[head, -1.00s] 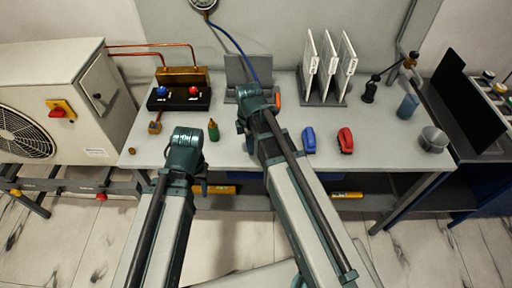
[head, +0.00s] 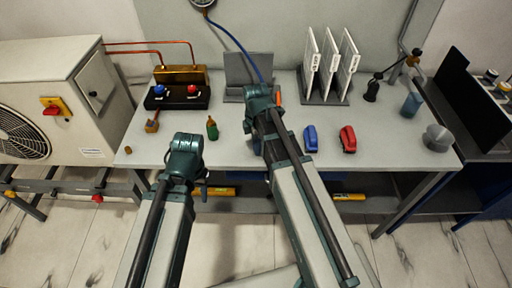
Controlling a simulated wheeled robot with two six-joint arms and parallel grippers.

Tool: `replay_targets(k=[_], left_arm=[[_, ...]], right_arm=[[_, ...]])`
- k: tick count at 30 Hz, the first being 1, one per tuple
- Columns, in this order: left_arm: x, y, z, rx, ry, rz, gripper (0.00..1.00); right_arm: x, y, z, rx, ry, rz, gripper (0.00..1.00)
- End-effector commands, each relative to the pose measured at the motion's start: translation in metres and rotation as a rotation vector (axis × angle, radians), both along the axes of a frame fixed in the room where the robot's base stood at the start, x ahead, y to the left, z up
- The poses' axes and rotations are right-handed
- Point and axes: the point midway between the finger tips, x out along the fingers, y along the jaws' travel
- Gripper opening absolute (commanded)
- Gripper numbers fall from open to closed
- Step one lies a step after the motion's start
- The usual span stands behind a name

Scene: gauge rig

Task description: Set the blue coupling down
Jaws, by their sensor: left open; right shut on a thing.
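My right gripper (head: 262,105) is over the middle of the bench, in front of the grey stand. The blue hose (head: 238,45) comes down from the gauge and passes out of sight behind this gripper. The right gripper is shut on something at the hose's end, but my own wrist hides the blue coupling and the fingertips. A small orange part shows just right of the wrist. My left gripper (head: 187,152) is open at the bench's front edge; its fingers are mostly hidden under the wrist.
A blue item (head: 310,139) and a red item (head: 348,139) lie right of my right arm. A green-brown bottle (head: 212,128) stands between the arms. The valve block (head: 178,97), white panels in a rack (head: 330,65) and a grey cup (head: 437,138) surround clear bench surface (head: 390,140).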

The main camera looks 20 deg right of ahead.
Motion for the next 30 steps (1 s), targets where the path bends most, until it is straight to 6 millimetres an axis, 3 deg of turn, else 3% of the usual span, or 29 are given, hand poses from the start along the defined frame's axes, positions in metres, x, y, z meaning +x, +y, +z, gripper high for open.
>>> replay_targets(k=[7, 8, 12, 23, 30], left_arm=[[0.000, 0.000, -0.004, 0.000, 0.000, 0.000, 0.50], [0.000, 0.000, -0.003, 0.000, 0.000, 0.000, 0.50], [0.000, 0.000, -0.003, 0.000, 0.000, 0.000, 0.50], [0.000, 0.000, -0.001, 0.000, 0.000, 0.000, 0.50], [0.000, 0.000, 0.014, 0.000, 0.000, 0.000, 0.50]], right_arm=[[0.000, 0.000, -0.004, 0.000, 0.000, 0.000, 0.00], [0.000, 0.000, -0.003, 0.000, 0.000, 0.000, 0.32], [0.000, 0.000, -0.002, 0.000, 0.000, 0.000, 0.57], [0.000, 0.000, -0.001, 0.000, 0.000, 0.000, 0.58], [0.000, 0.000, 0.014, 0.000, 0.000, 0.000, 0.58]])
